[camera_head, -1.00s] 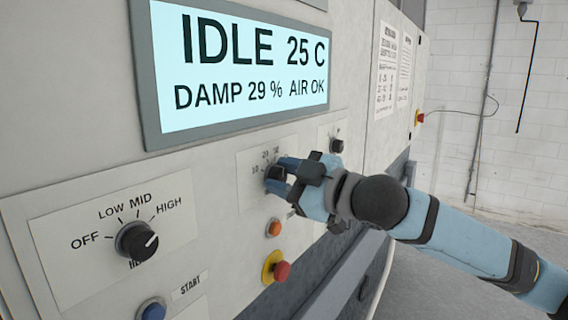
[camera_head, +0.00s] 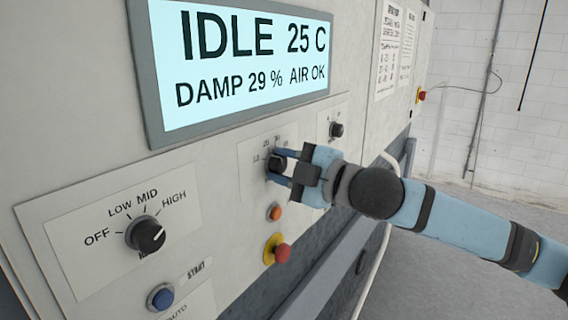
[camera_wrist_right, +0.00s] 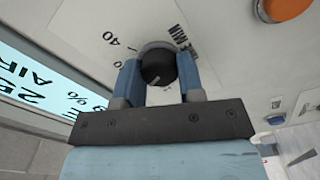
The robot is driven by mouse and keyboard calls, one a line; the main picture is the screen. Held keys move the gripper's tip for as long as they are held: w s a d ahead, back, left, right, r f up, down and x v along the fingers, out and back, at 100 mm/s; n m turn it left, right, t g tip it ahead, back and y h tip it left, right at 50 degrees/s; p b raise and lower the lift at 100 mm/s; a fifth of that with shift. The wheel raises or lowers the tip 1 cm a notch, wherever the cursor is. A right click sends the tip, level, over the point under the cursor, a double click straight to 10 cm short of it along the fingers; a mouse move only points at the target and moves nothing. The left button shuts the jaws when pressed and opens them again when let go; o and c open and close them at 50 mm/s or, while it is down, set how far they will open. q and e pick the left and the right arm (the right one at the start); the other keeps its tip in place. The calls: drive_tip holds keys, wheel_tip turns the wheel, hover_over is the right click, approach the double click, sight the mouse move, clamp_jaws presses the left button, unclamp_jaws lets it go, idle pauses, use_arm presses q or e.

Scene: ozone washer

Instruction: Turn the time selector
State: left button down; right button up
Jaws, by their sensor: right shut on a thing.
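The time selector (camera_head: 278,164) is a round black knob on a white plate with numbers, in the middle of the panel. In the right wrist view the knob (camera_wrist_right: 157,66) sits between the two blue fingers, with "40" and "MIN" printed near it. My right gripper (camera_head: 279,165) is shut on the knob, one finger on each side of it. In the right wrist view the gripper (camera_wrist_right: 160,80) covers part of the dial's numbers. My left gripper is not in view.
A LOW/MID/HIGH knob (camera_head: 146,234) is at the lower left, a smaller knob (camera_head: 336,130) farther right. Below are an orange button (camera_head: 274,212), a red stop button (camera_head: 281,252) and a blue START button (camera_head: 160,297). The display (camera_head: 240,65) reads IDLE.

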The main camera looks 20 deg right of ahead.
drive_tip(key=o, duration=0.9)
drive_tip(key=shift+b+v, duration=1.9)
drive_tip(key=shift+v, duration=5.05)
